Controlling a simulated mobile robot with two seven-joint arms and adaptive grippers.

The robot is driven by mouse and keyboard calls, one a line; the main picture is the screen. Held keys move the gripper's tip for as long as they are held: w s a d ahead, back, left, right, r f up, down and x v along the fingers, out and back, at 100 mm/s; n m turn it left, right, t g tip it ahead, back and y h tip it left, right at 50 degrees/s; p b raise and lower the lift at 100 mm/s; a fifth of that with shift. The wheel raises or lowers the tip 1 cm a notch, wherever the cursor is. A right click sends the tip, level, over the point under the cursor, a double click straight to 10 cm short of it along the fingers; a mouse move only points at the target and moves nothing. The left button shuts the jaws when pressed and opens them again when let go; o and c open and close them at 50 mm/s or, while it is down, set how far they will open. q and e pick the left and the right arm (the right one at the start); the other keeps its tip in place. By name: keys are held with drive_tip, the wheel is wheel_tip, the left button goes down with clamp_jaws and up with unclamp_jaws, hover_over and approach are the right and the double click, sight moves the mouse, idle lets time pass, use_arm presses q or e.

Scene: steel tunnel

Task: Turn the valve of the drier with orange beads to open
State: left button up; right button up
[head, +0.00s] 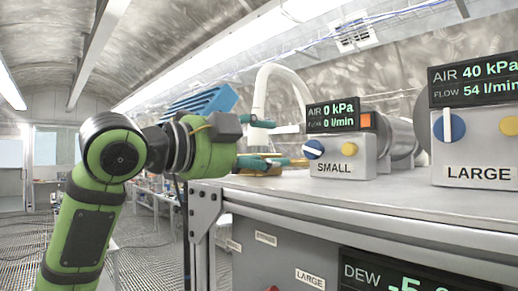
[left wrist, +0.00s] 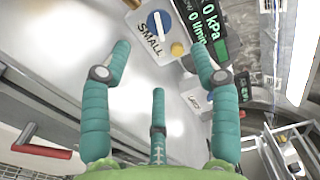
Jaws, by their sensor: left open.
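The SMALL unit (head: 343,168) is a grey box on the bench top with a blue valve knob (head: 314,149) and a white bar handle lying nearly level. Its display reads AIR 0 kPa and FLOW 0 l/min. A small orange patch (head: 366,121) shows beside the display; I cannot make out beads. My left gripper (head: 287,143) is open and empty, its teal fingers just left of the knob. In the left wrist view, the knob (left wrist: 160,24) lies beyond and between the spread fingertips of the left gripper (left wrist: 160,48). My right gripper is not seen.
The LARGE unit (head: 478,173) stands to the right with its handle upright, reading 40 kPa and 54 l/min. A yellow knob (left wrist: 177,49) sits beside the SMALL knob. A white curved hose (head: 260,90) rises behind. A red handle (left wrist: 40,147) shows at lower left.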

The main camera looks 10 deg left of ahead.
sight(311, 150)
use_arm(q)
drive_tip(key=shift+s+a, duration=0.15)
drive_tip(key=shift+s, duration=0.1)
drive_tip(key=shift+f, duration=0.1)
drive_tip(key=shift+w+f+m+b, duration=0.1)
drive_tip(key=shift+w+m+b, duration=0.2)
drive_tip(key=shift+b, duration=0.1)
drive_tip(key=w+d+m+b, duration=0.1)
drive_tip(key=m+b, duration=0.1)
drive_tip(key=w+d+m+b, duration=0.1)
drive_tip(key=w+m, duration=0.1)
drive_tip(key=m, duration=0.1)
drive_tip(key=shift+d+b, duration=0.35)
drive_tip(key=p+x, duration=0.4)
drive_tip(key=x, duration=0.3)
drive_tip(key=shift+w+d+p, duration=0.15)
drive_tip(key=shift+w+p, duration=0.05)
drive_tip(key=shift+p, duration=0.1)
drive_tip(key=shift+s, duration=0.15)
